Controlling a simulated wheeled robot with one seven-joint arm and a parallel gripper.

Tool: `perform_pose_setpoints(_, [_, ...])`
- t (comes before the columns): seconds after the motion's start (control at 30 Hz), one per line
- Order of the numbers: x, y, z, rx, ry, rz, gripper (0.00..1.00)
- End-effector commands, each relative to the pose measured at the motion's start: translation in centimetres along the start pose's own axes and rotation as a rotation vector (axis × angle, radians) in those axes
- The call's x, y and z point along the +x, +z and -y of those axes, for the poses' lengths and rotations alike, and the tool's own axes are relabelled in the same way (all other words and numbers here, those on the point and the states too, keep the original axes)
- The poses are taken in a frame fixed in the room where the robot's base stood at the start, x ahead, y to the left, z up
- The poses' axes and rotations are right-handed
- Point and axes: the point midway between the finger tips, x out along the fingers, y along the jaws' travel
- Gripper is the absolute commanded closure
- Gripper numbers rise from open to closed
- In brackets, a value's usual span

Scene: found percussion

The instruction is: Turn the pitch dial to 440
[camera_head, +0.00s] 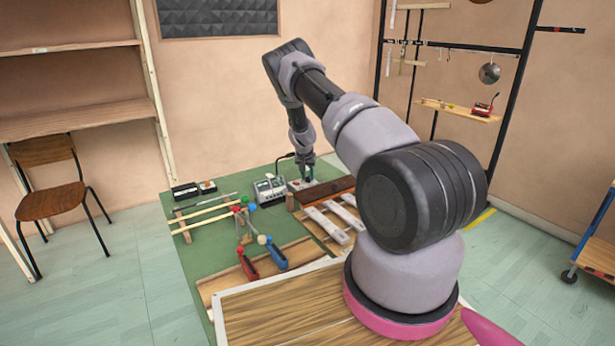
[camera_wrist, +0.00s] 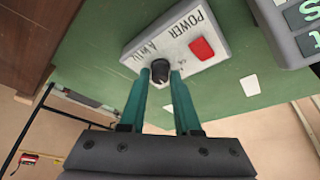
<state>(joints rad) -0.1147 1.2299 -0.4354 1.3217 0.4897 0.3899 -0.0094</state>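The pitch dial (camera_wrist: 160,70) is a small black knob on a light grey box (camera_wrist: 197,22) marked POWER, with a red switch (camera_wrist: 202,48) beside it. A pitch label printed near the dial is too blurred to read fully, and the dial's pointer is not clear. In the wrist view my gripper (camera_wrist: 160,76) has its teal fingertips on either side of the dial. I cannot tell whether they touch it. In the head view my gripper (camera_head: 307,176) is down at the box (camera_head: 297,185) near the back of the green table, and hides part of it.
A grey device (camera_head: 268,188) with a dark green display stands just left of the box. Wooden bars (camera_head: 205,218), mallets and a dark wooden block (camera_head: 326,192) lie nearby on the green surface (camera_head: 195,262). A metal rack (camera_head: 440,45) stands behind on the right.

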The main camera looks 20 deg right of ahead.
Motion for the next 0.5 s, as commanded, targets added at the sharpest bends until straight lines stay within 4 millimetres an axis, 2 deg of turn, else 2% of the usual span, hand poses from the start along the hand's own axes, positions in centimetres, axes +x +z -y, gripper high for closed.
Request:
perform_pose_setpoints(0.03, [0.0, 0.1, 0.0, 0.0, 0.0, 0.001, 0.5])
perform_pose_setpoints(0.07, [0.0, 0.1, 0.0, 0.0, 0.0, 0.001, 0.4])
perform_pose_setpoints(0.37, [0.0, 0.0, 0.0, -0.001, 0.0, 0.0, 0.4])
perform_pose_setpoints(0.5, [-1.0, -0.1, 0.0, 0.0, -0.001, -0.001, 0.4])
